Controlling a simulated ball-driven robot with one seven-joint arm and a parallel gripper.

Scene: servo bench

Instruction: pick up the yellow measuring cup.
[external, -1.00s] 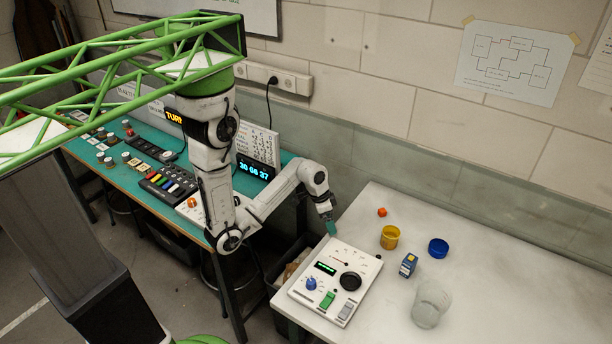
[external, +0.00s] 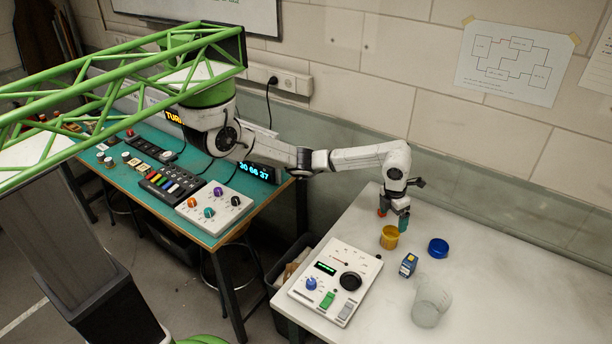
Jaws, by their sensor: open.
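The yellow measuring cup (external: 389,238) stands on the white table, between the control box and the blue round container. My gripper (external: 394,212) points down just above and behind the cup, with its teal fingertips close to the cup's rim. The gripper is open. I cannot tell whether a fingertip touches the cup or is over its opening. The small orange object behind the cup is mostly hidden by the gripper.
A blue round container (external: 438,248) stands right of the cup. A small blue box (external: 408,265) is in front of it, and a clear jar (external: 430,305) is nearer the front. A white control box (external: 330,285) lies to the left. The table's right side is clear.

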